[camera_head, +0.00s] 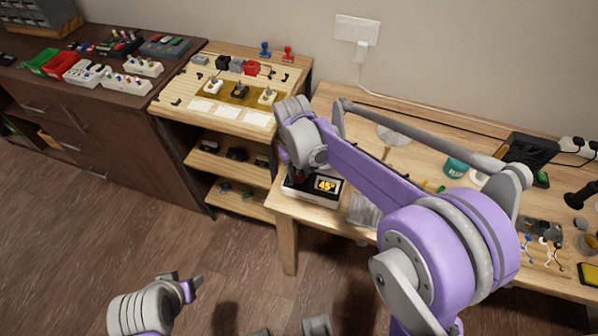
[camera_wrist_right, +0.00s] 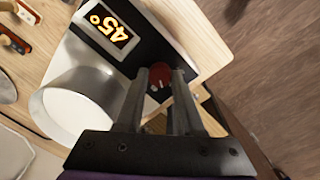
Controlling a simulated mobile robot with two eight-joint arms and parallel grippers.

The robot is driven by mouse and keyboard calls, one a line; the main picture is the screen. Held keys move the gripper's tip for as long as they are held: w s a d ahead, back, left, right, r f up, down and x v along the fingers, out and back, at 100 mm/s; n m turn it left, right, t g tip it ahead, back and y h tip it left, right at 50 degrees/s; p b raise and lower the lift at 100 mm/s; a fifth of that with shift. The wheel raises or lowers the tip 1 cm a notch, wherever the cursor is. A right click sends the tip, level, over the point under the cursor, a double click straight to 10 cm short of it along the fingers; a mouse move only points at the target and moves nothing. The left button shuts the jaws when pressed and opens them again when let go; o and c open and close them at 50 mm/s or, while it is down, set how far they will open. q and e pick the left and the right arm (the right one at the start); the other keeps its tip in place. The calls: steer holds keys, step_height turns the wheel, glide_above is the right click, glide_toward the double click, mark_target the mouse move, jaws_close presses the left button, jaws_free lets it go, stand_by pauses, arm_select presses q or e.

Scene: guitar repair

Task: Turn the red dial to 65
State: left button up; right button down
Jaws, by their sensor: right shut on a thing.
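The red dial (camera_wrist_right: 160,74) sits on the black front panel of a small device, beside a lit display (camera_wrist_right: 108,28) that reads 45°. In the head view the device (camera_head: 312,194) stands at the near left corner of the light wooden table, and its display (camera_head: 328,184) also shows 45°. My right gripper (camera_wrist_right: 159,80) is shut on the red dial, with one finger on each side of it. In the head view my right arm mostly hides the dial. My left gripper (camera_head: 183,281) is low over the floor, empty, with its fingers apart.
A silver cylinder (camera_wrist_right: 78,105) is beside the device's panel. A teal cup (camera_head: 455,167) and tools are farther right on the table. A wooden shelf unit (camera_head: 226,118) with guitar parts and a dark cabinet (camera_head: 100,150) stand to the left. The floor in front is mostly clear.

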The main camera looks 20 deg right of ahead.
mark_target(297, 176)
steer(key=m, duration=0.7)
stand_by(0.5)
steer(key=c, duration=0.5)
jaws_free()
steer(key=shift+c, duration=0.2)
steer(key=shift+r, duration=0.1)
step_height(297, 176, up, 11)
steer(key=p, duration=0.1)
steer(key=shift+w+a, duration=0.2)
steer(key=shift+a, duration=0.05)
steer(key=shift+f, duration=0.2)
